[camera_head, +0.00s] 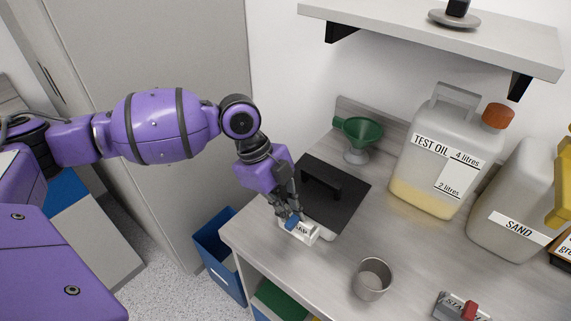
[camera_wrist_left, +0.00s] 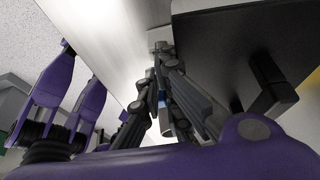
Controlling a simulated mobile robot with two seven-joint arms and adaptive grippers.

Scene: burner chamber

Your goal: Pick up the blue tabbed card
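The blue tabbed card (camera_head: 291,223) shows as a small blue piece at a white labelled holder (camera_head: 300,232) near the worktop's front left edge. Most of the card is hidden by the fingers and holder. My left gripper (camera_head: 289,213) reaches down over it. In the left wrist view the fingers (camera_wrist_left: 161,88) come close together, with a bit of blue card (camera_wrist_left: 162,101) between them. They look shut on it. I cannot tell whether the card is clear of the holder. My right gripper is not in view.
A black plate with a raised handle (camera_head: 345,200) lies right behind the holder. A green funnel (camera_head: 360,134), a test oil can (camera_head: 432,165), a sand can (camera_head: 512,215) and a metal cup (camera_head: 371,279) stand farther right. A shelf (camera_head: 430,32) overhangs the back.

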